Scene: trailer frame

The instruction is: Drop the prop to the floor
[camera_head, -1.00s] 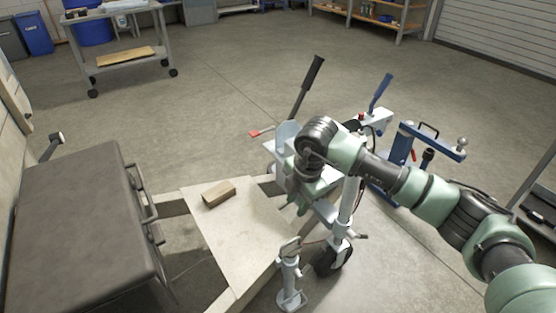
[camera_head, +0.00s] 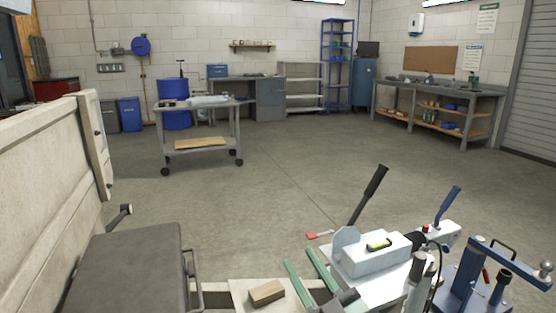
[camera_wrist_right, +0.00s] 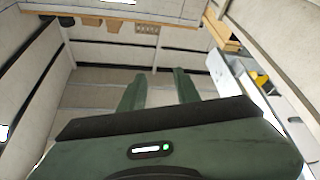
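My right gripper (camera_head: 299,257) shows at the bottom middle of the head view, low over the front of the trailer frame. Its two green fingers are spread apart. In the right wrist view, my right gripper (camera_wrist_right: 159,74) also has parted fingers with nothing between them. The white coupling housing (camera_head: 368,258), with a yellow-marked part on top, is just to the right of the fingers. A black-gripped lever (camera_head: 370,195) rises behind it. A grey upright tube (camera_head: 415,275) stands to its right. I cannot identify the prop in the current views. My left gripper is not in view.
A wooden block (camera_head: 267,292) lies on the pale board at the trailer front. A dark box (camera_head: 130,265) is at the left. A blue stand (camera_head: 468,275) is at the right. A cart (camera_head: 200,128) stands farther back. The floor between is clear.

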